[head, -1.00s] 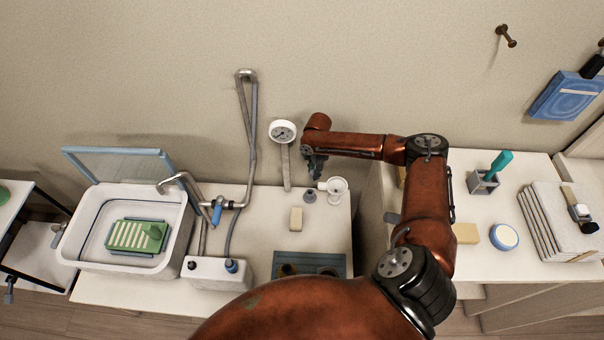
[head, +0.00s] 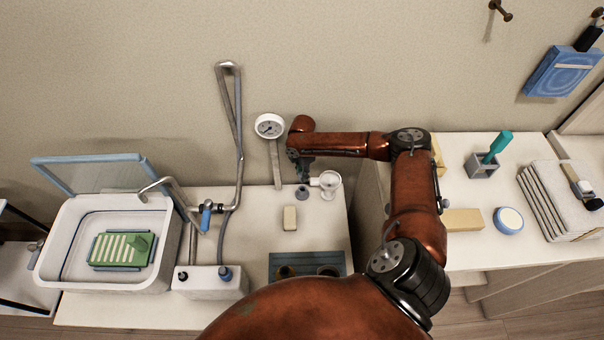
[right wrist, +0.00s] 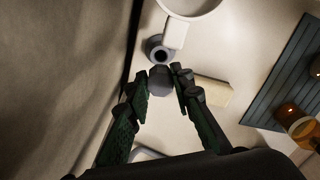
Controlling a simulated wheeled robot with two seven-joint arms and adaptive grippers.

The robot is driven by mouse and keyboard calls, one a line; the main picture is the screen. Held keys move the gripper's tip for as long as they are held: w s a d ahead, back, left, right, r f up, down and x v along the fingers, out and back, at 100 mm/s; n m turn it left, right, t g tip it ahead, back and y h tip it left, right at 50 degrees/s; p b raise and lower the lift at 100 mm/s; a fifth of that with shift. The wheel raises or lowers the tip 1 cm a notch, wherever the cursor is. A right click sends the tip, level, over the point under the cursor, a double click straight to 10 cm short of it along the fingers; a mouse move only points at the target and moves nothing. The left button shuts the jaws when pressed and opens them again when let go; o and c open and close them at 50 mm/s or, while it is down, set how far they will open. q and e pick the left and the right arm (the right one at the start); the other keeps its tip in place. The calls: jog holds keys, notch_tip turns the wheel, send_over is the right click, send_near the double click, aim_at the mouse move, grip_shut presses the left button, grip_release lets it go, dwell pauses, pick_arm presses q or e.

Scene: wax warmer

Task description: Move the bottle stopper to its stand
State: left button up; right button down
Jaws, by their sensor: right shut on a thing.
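The bottle stopper (right wrist: 160,81) is a small dark grey knob between the fingertips of my right gripper (right wrist: 165,80) in the right wrist view. My right gripper (head: 303,174) is shut on it and hangs at the back of the white counter in the head view. A grey cone-like stand (head: 302,193) is on the counter just below the fingers. In the right wrist view the stand (right wrist: 159,49) shows an open hole at its top, just beyond the stopper. The stopper looks apart from the hole. In the head view the stopper is hard to make out. My left gripper is not in view.
A white funnel-like cup (head: 330,183) stands close to the right of the stand. A pale block (head: 290,217) lies in front of it, and a round gauge (head: 269,126) stands behind left. A blue-grey tray (head: 280,260) with jars is at the front.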

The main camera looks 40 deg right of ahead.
jog(key=shift+s+d+r+p, duration=0.1)
jog(key=shift+p, duration=0.3)
jog(key=shift+f+b, duration=0.95)
jog(key=shift+f, duration=1.5)
jog(key=shift+f, duration=0.1)
jog(key=shift+f, duration=0.25)
jog(key=shift+p, duration=0.35)
